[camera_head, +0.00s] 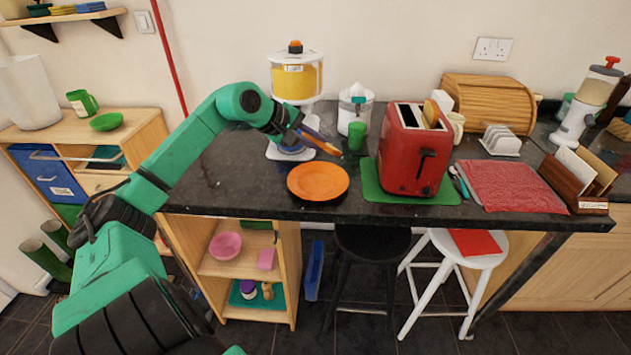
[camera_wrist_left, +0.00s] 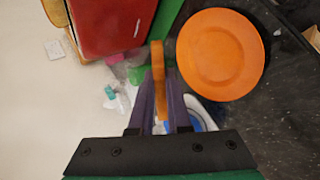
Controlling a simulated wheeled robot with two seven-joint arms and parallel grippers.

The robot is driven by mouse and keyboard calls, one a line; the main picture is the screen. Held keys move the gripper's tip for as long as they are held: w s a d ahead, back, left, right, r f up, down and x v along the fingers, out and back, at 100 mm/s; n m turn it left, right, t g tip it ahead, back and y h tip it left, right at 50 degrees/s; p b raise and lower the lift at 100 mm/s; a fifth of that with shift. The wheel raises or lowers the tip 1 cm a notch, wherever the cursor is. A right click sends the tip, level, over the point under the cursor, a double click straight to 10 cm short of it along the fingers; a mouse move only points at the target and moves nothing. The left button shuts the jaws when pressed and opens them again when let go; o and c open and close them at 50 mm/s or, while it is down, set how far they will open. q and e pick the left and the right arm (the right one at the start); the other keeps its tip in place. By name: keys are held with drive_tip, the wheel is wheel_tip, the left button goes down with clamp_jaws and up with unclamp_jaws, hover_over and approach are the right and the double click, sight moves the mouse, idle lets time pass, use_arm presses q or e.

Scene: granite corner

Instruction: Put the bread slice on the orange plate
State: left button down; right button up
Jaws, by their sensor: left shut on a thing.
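The orange plate (camera_head: 318,182) lies empty on the dark granite counter near its front edge. It also shows in the left wrist view (camera_wrist_left: 220,55), to the right of my fingers. My left gripper (camera_head: 304,134) is shut on a bread slice (camera_head: 324,147), held above the counter behind the plate. In the left wrist view the slice (camera_wrist_left: 158,65) shows edge-on as a thin orange-brown strip between the two purple fingers (camera_wrist_left: 159,100). Another slice (camera_head: 430,113) sticks up from the red toaster (camera_head: 410,155). My right gripper is not in view.
The toaster stands on a green mat (camera_head: 374,190) right of the plate. A yellow dispenser (camera_head: 296,80), a white juicer (camera_head: 354,105) and a green cup (camera_head: 356,136) stand behind. A red cloth (camera_head: 512,185) lies further right. The counter left of the plate is clear.

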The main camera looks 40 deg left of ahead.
use_arm(q)
drive_tip(key=f+b, duration=0.1)
drive_tip(key=f, duration=0.2)
drive_tip(key=f+b, duration=0.1)
drive_tip(key=f, duration=0.1)
drive_tip(key=shift+s+d+f+b, duration=0.1)
drive_tip(key=shift+s+f+b, duration=0.05)
drive_tip(key=shift+s+b, duration=0.15)
wheel_tip(320, 180, down, 2)
drive_tip(key=b, duration=0.3)
drive_tip(key=shift+w, duration=0.15)
drive_tip(key=shift+r, duration=0.2)
drive_tip(key=c, duration=1)
unclamp_jaws()
drive_tip(key=shift+c, duration=0.2)
